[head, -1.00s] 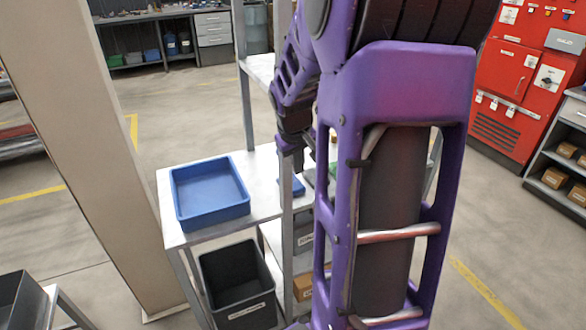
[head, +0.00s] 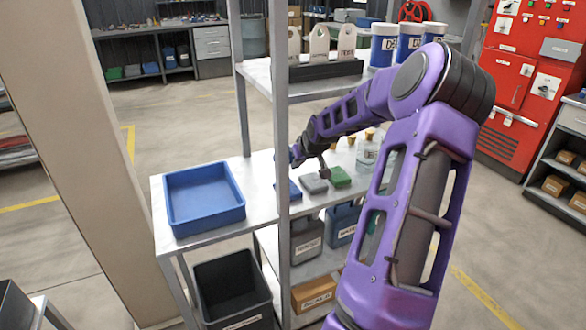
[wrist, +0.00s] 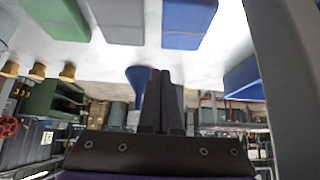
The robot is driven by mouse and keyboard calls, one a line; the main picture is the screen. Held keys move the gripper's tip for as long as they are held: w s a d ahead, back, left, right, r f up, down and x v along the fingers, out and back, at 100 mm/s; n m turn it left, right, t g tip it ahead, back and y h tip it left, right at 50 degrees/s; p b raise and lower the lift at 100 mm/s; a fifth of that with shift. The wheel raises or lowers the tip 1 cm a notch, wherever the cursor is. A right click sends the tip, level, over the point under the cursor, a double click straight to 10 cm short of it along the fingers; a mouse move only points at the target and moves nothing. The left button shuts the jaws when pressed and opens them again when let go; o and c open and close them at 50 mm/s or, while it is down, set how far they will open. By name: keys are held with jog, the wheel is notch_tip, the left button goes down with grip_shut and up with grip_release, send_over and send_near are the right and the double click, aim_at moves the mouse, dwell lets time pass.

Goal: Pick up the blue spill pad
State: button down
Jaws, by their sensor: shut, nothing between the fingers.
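The blue spill pad (head: 290,191) lies flat on the pale shelf top, partly hidden behind the upright post in the head view. It also shows at the top of the wrist view (wrist: 188,22). A grey pad (head: 314,184) and a green pad (head: 340,177) lie beside it in a row. My gripper (head: 323,170) is shut and empty, above the pads, close to the grey one in the head view. In the wrist view its dark fingers (wrist: 160,95) are together, apart from the blue pad. A small blue shape is partly hidden behind them.
An empty blue tray (head: 205,197) stands left of the post. Bottles (head: 367,150) stand right of the pads. A dark bin (head: 233,287) stands below.

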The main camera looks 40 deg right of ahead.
jog(key=b+x, duration=0.1)
jog(key=x, duration=0.7)
